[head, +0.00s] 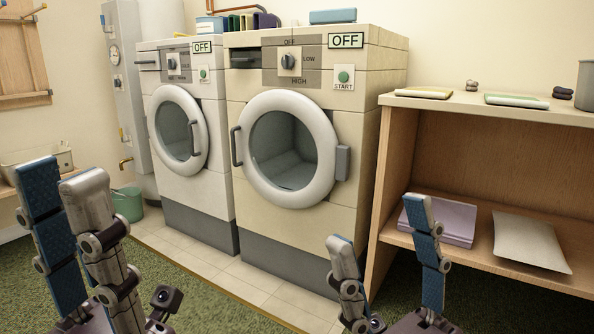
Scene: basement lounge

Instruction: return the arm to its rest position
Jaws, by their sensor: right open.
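My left gripper (62,178) is at the lower left, fingers pointing up. A blue pad shows on one finger and the grey back of the other stands beside it. The fingers look apart, with nothing seen between them. My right gripper (380,222) is at the bottom, right of the middle. It is open and empty, its fingers spread, in front of the low wooden shelf (480,103). The rest of both arms is mostly outside the picture.
Two front-loading machines, a white one (215,125) and a cream one (350,190), stand ahead with doors shut and OFF signs. The shelf holds a lilac folded item (455,222) and a pale sheet (528,242). A green bucket (128,204) stands at the left.

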